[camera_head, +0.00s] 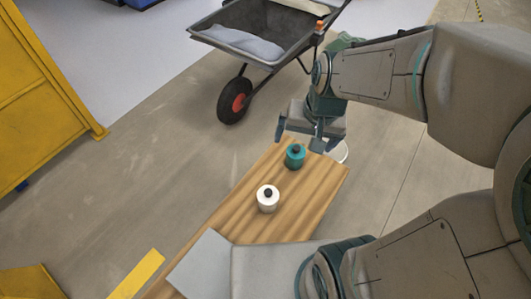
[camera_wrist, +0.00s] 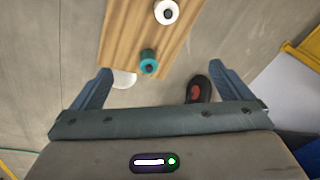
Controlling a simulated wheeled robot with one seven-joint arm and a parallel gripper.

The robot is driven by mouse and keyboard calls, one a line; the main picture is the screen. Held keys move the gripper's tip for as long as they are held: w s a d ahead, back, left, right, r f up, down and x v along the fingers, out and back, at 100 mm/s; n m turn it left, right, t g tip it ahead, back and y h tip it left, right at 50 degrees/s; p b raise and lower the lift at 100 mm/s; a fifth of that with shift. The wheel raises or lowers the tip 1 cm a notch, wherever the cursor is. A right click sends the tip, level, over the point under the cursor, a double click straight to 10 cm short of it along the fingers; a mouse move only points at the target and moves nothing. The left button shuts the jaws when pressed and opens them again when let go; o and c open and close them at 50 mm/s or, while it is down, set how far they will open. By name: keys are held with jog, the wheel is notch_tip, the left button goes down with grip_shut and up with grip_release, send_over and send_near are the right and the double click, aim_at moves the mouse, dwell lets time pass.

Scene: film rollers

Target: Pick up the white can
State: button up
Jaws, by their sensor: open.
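The white can (camera_head: 267,201) stands upright on a wooden board (camera_head: 311,202), a short round can with a dark knob on top. It also shows at the top of the wrist view (camera_wrist: 166,12). A teal can (camera_head: 295,160) of similar shape stands on the same board, nearer my gripper; in the wrist view it is the teal can (camera_wrist: 148,66) below the white one. My gripper (camera_head: 298,142) is open and empty, above the far end of the board, apart from both cans. In the wrist view its fingers (camera_wrist: 168,82) are spread wide.
A wheelbarrow (camera_head: 252,42) with a red-hubbed wheel (camera_head: 235,101) stands beyond the board. A yellow metal structure (camera_head: 45,95) is at the left. A white round object (camera_head: 339,152) shows partly behind my gripper. A grey flat panel (camera_head: 203,262) lies at the board's near end.

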jog(key=w+a+f+m+g+b, duration=0.1)
jog(key=w+a+f+m+b, duration=0.15)
jog(key=f, duration=0.65)
jog(key=w+a+f+m+g+b, duration=0.1)
jog(key=w+a+f+b, duration=0.2)
jog(key=f, duration=0.7)
jog(key=m+h+b, duration=0.1)
jog(key=m+b, duration=0.1)
send_over(268, 191)
notch_tip(268, 191, down, 10)
notch_tip(268, 191, down, 9)
jog(key=b, duration=0.2)
jog(key=shift+s+b, duration=0.1)
jog(key=shift+b, duration=0.2)
jog(key=shift+w+d+f+b, duration=0.1)
jog(key=shift+f+b, duration=0.3)
jog(key=shift+f, duration=1.05)
jog(key=shift+w+d+f+b, duration=0.1)
jog(key=shift+f+b, duration=0.3)
jog(key=shift+f, duration=1.05)
jog(key=shift+a+r, duration=0.1)
jog(key=c, duration=1.2)
